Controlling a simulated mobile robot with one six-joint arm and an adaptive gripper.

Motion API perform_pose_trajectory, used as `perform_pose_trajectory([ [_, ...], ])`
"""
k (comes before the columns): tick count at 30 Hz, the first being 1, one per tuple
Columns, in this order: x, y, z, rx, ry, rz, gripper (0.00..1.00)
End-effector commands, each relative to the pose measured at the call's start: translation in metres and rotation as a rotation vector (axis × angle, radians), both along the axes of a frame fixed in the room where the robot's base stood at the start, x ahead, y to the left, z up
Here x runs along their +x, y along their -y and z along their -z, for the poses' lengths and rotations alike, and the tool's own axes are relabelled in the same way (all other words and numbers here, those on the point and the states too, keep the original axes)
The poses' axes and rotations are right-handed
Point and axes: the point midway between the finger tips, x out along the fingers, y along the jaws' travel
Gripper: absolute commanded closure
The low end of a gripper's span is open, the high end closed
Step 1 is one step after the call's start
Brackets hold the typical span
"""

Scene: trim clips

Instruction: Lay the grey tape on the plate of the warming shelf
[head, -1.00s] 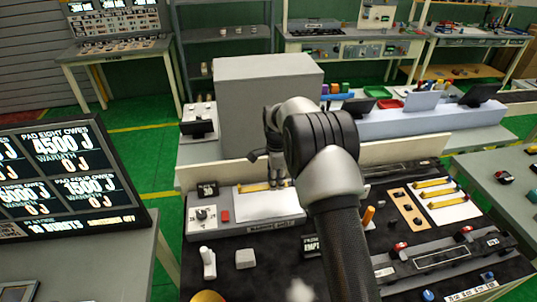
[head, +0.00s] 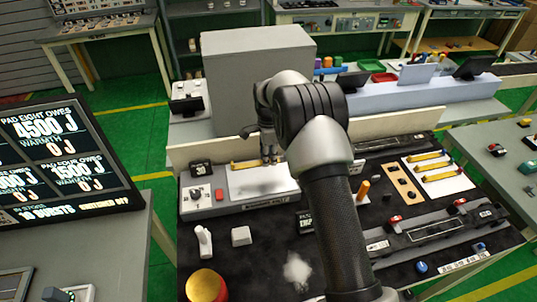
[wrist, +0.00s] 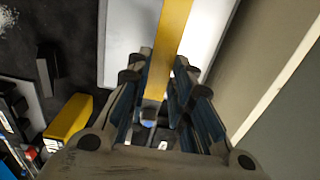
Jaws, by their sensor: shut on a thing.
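My gripper (head: 268,157) is at the warming shelf (head: 225,208), over the back part of its white plate (head: 250,182). It is shut on a flat yellow strip (head: 243,165), which lies crosswise along the plate's back edge in the head view. In the wrist view the strip (wrist: 172,35) runs from the top edge down between the fingers (wrist: 160,85), with the white plate (wrist: 125,40) behind it.
A red button (head: 220,195) and a dial (head: 195,194) are left of the plate. A large grey box (head: 258,80) stands behind a low cream panel. More yellow strips (head: 440,176) lie on a white sheet at the right. A yellow-topped round object (head: 205,285) stands at the front.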

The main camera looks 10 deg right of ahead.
Motion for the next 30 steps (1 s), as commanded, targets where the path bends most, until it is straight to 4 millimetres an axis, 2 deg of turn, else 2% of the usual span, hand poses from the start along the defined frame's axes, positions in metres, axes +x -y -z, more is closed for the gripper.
perform_pose_trajectory([
  [3, 0.000, 0.000, 0.016, 0.000, -0.002, 0.000, 0.95],
  [18, 0.000, 0.000, 0.062, 0.000, -0.001, 0.000, 0.95],
  [30, 0.000, 0.000, 0.066, 0.000, 0.000, 0.000, 0.95],
])
